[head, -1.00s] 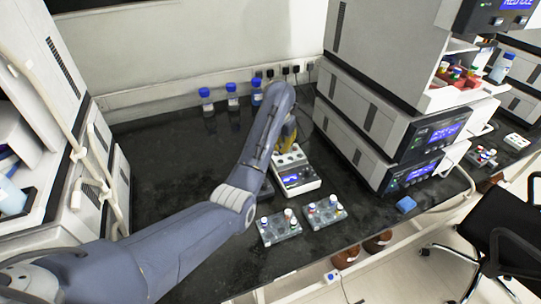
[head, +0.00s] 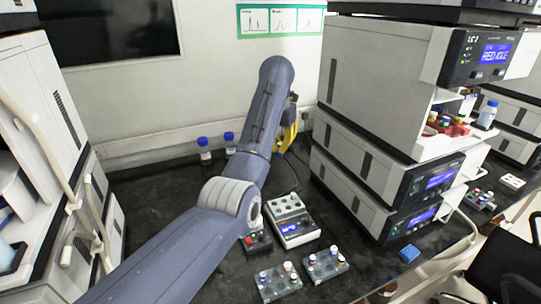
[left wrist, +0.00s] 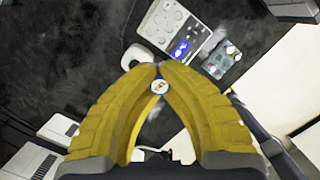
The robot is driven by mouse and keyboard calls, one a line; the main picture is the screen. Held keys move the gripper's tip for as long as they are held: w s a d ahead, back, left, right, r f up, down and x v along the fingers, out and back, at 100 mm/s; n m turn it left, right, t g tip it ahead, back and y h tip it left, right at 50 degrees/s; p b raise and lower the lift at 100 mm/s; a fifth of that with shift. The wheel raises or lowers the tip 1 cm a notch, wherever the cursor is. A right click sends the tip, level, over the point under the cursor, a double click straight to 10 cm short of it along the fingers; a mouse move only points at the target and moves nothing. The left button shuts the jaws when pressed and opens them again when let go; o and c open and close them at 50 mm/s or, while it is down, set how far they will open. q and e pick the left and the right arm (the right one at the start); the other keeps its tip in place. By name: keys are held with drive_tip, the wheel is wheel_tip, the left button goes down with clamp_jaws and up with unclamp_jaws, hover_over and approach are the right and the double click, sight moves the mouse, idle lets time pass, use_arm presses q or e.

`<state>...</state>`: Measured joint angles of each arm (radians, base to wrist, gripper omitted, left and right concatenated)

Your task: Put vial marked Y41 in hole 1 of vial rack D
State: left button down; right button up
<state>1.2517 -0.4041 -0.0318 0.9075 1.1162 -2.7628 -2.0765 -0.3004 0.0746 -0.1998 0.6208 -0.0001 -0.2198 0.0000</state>
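My left gripper (head: 289,137) is raised beside the instrument stack, its yellow fingers partly hidden behind my arm. In the left wrist view the fingers (left wrist: 160,82) are closed on a small vial (left wrist: 159,87), of which the round white and blue cap end shows. Its marking cannot be read. Two clear vial racks, one on the left (head: 279,283) and one on the right (head: 326,266), stand at the front of the bench with several capped vials. I cannot read which rack is D. My right gripper is not in view.
A white device with round wells (head: 294,220) stands behind the racks, with a small dark box (head: 257,242) beside it. Stacked instruments (head: 385,160) block the right side. Blue-capped bottles (head: 204,149) stand by the wall. A blue block (head: 409,253) lies right of the racks.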

use_arm(q)
drive_tip(key=a+f, duration=0.3)
drive_tip(key=a, duration=0.1)
drive_tip(key=s+d+f+m, duration=0.2)
drive_tip(key=s+d+f, duration=0.2)
drive_tip(key=s+f, duration=0.2)
drive_tip(key=s+d+f+m, duration=0.2)
drive_tip(key=s+d+f, duration=0.2)
drive_tip(key=s+f, duration=0.2)
drive_tip(key=s+d+f+m, duration=0.1)
drive_tip(key=s+d+f, duration=0.3)
drive_tip(key=f, duration=0.5)
drive_tip(key=shift+s+d+f+m+g, duration=0.15)
drive_tip(key=shift+s+m+g, duration=0.25)
drive_tip(key=shift+s, duration=0.6)
drive_tip(key=shift+s+d+f, duration=0.55)
drive_tip(key=shift+s+f, duration=0.25)
drive_tip(key=shift+s+d+f, duration=0.55)
drive_tip(key=shift+s+f, duration=0.2)
drive_tip(key=shift+f, duration=0.1)
drive_tip(key=shift+s+d+f, duration=0.55)
drive_tip(key=shift+s+f, duration=0.25)
drive_tip(key=shift+f, duration=1.15)
drive_tip(key=c, duration=2.1)
unclamp_jaws()
drive_tip(key=shift+c, duration=0.2)
drive_tip(key=o, duration=1)
drive_tip(key=shift+a, duration=0.1)
